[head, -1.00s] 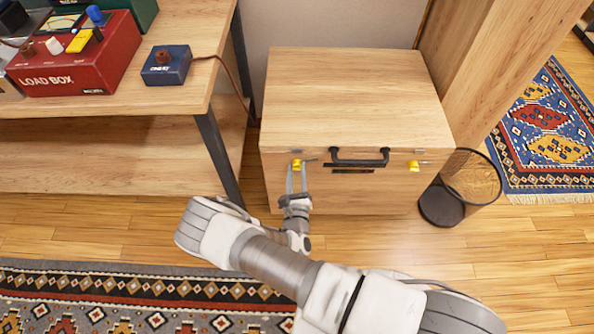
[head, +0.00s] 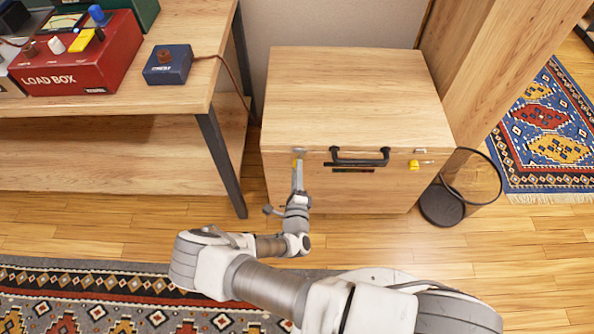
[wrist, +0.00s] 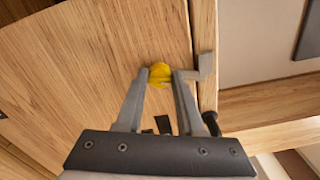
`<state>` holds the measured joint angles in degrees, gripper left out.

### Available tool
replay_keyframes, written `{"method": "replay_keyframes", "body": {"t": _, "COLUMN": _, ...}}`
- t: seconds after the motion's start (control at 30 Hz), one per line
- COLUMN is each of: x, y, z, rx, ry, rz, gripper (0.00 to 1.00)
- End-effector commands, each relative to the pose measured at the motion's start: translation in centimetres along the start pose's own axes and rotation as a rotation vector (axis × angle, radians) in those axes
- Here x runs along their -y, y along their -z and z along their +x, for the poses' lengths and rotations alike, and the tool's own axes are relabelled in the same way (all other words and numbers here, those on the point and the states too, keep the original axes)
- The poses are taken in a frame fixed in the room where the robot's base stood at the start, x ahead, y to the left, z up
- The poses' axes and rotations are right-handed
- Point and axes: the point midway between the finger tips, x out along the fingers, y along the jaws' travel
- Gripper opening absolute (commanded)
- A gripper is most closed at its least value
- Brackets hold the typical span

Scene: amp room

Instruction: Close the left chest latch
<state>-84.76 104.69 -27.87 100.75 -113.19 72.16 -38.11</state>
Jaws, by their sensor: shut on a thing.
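The wooden chest (head: 345,92) stands against the wall with its lid down. The left chest latch (wrist: 159,76) has a round yellow knob on the chest's front. A grey metal catch (wrist: 205,66) sits beside it at the lid edge. My gripper (head: 298,160) is at the left latch, its fingers shut on the yellow knob; in the wrist view my gripper (wrist: 165,75) has a finger on each side of it. The fingers hide most of the latch in the head view. I cannot tell whether the latch is fastened.
A black handle (head: 360,160) is on the chest front, right of my gripper. The right latch (head: 414,165) is beyond it. A dark wire bin (head: 470,180) stands right of the chest. A workbench (head: 190,98) with a red load box (head: 75,62) is on the left.

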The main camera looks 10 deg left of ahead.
Motion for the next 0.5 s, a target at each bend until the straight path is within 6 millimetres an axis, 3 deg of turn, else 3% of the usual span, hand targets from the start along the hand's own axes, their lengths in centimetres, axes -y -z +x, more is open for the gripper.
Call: {"method": "replay_keyframes", "body": {"t": 0.5, "x": -0.03, "y": -0.01, "z": 0.14, "rx": 0.0, "ry": 0.001, "rz": -0.296, "gripper": 0.0}}
